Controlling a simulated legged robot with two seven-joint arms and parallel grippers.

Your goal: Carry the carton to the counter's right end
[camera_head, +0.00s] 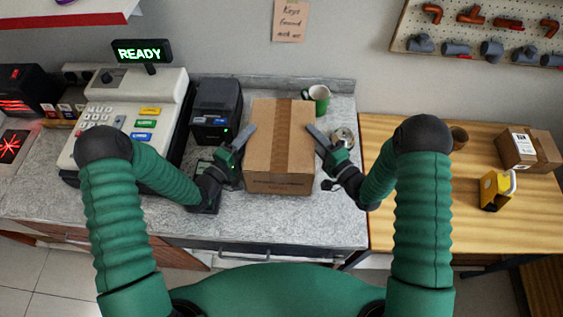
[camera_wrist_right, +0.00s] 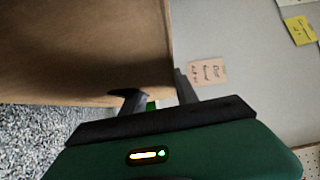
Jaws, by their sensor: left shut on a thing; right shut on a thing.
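The brown cardboard carton (camera_head: 281,150), with a darker tape strip along its top, is in the middle of the head view, over the right part of the grey speckled counter (camera_head: 290,219). My left gripper (camera_head: 241,142) is shut on its left side and my right gripper (camera_head: 319,140) is shut on its right side. In the right wrist view the carton (camera_wrist_right: 80,45) fills the upper left, with my right gripper's fingers (camera_wrist_right: 160,92) at its edge. Whether the carton touches the counter is hard to tell. The counter's right end lies just right of my right gripper.
A green mug (camera_head: 317,99) stands behind the carton's right corner, and a small round metal item (camera_head: 343,136) is beside my right gripper. A black printer (camera_head: 216,110) and a cash register (camera_head: 140,110) stand left. A wooden bench (camera_head: 420,230) adjoins on the right, holding a small box (camera_head: 528,150) and a yellow item (camera_head: 495,189).

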